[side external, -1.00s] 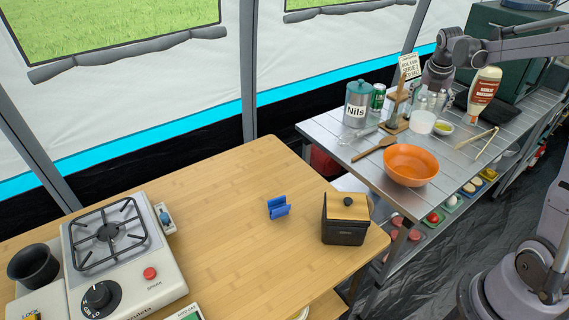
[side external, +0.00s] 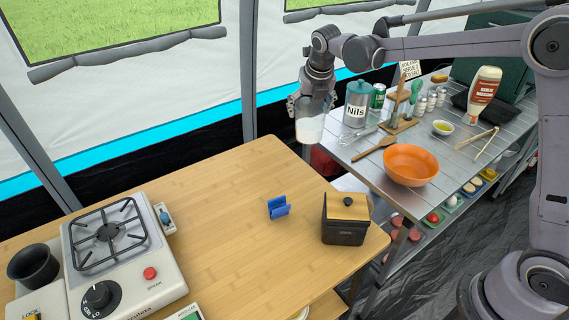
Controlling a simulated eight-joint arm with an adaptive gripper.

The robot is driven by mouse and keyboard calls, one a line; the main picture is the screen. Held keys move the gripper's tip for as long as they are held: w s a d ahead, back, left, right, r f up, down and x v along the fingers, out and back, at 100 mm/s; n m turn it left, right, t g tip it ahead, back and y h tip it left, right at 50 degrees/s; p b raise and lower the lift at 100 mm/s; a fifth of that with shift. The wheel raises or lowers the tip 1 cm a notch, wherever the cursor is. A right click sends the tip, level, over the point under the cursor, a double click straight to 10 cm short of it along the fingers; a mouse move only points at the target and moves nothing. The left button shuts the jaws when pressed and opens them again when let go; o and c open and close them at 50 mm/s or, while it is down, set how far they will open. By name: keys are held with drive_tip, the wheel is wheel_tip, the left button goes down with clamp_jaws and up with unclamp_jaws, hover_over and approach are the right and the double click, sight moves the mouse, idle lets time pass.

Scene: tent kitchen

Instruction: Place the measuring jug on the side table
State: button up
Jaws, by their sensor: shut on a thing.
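The measuring jug (side external: 310,130) is a clear, whitish cup. My gripper (side external: 311,104) is shut on it and holds it in the air, about upright. In the picture the jug hangs between the wooden-topped table (side external: 225,215) and the left end of the grey metal table (side external: 350,166). I cannot tell which of the two is called the side table. The gripper's fingers are small here, and their exact hold on the jug is partly hidden.
The wooden top holds a stove (side external: 115,250), a blue holder (side external: 278,207) and a dark lidded box (side external: 345,222); its far middle is bare. The metal table holds an orange bowl (side external: 411,166), a Nils canister (side external: 358,104), a whisk, a wooden spoon, tongs and bottles.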

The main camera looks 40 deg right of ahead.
drive_tip(key=shift+w+a+f, duration=0.7)
drive_tip(key=shift+a+f, duration=1.15)
drive_tip(key=shift+a, duration=0.1)
drive_tip(key=shift+w+a+f, duration=0.75)
drive_tip(key=shift+a+f, duration=1.05)
drive_tip(key=shift+a, duration=0.1)
drive_tip(key=shift+w+a+f, duration=0.7)
drive_tip(key=shift+a+f, duration=1.15)
drive_tip(key=shift+a, duration=0.1)
drive_tip(key=shift+f, duration=0.15)
drive_tip(key=o, duration=1.4)
